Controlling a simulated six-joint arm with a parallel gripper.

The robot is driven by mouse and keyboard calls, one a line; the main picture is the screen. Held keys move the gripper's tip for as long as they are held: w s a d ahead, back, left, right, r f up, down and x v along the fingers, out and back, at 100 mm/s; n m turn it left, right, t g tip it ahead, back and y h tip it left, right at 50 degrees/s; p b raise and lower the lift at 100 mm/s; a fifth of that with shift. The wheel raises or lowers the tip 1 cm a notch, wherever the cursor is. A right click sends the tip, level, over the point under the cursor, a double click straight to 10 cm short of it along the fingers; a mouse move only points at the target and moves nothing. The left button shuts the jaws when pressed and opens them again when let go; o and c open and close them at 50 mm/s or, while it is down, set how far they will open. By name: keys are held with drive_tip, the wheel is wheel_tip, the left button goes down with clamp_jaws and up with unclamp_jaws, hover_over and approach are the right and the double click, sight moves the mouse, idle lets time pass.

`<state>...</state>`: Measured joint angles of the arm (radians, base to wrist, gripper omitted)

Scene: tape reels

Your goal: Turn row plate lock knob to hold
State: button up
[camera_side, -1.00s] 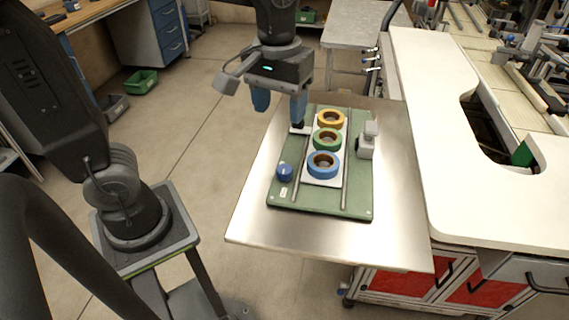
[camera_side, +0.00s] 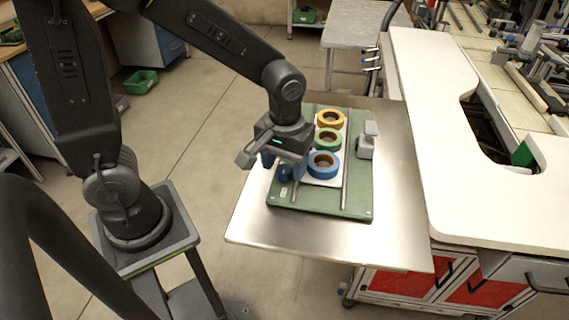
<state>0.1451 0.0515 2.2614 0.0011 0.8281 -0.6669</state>
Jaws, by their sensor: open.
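The lock knob (camera_side: 285,174) is a round blue knob at the left front of the green board (camera_side: 355,205). My gripper (camera_side: 284,167) is low over it, pointing down, with its blue fingers open on either side of the knob in this view. I cannot tell whether the fingers touch the knob. The white row plate (camera_side: 324,182) holds a yellow reel (camera_side: 329,110), a green reel (camera_side: 319,144) and a blue reel (camera_side: 313,166) in a line. My gripper hides the left edges of the green and blue reels and the board behind the knob.
The board lies on a bare metal table (camera_side: 390,235), with free room in front. A grey clamp-like block (camera_side: 366,145) stands on the board's right side. Metal rails run beside the plate. A white worktop (camera_side: 440,180) adjoins on the right.

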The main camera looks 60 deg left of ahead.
drive_tip(key=shift+f, duration=0.3)
drive_tip(key=c, duration=0.9)
